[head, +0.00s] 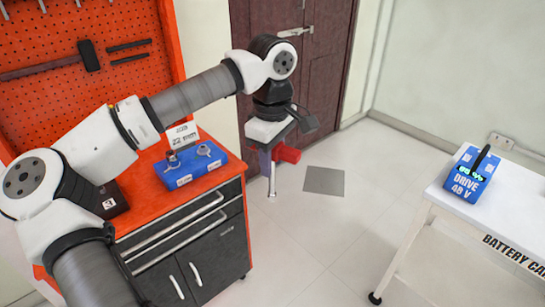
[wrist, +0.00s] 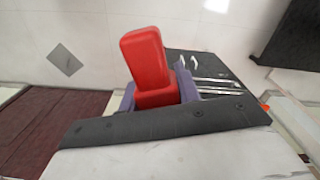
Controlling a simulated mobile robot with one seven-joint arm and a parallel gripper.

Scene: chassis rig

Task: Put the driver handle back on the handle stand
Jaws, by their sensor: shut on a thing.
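The driver handle is a red block-like grip (head: 288,154) held out beyond the right end of the orange workbench, above the floor. It fills the middle of the wrist view (wrist: 146,62). My gripper (head: 267,160) is shut on it, with purple fingers on both sides of its base in the wrist view (wrist: 157,92). No clearly marked handle stand shows. A blue block (head: 190,165) with metal sockets and a "22 mm" card stands on the workbench, left of my gripper; I cannot tell if it is the stand.
The orange workbench top (head: 150,185) has a dark box (head: 112,200) marked 3 at its left. A pegboard (head: 95,60) rises behind. A white battery cart (head: 500,210) with a blue battery (head: 468,178) stands at right. Floor between is clear, with a grey square (head: 324,181).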

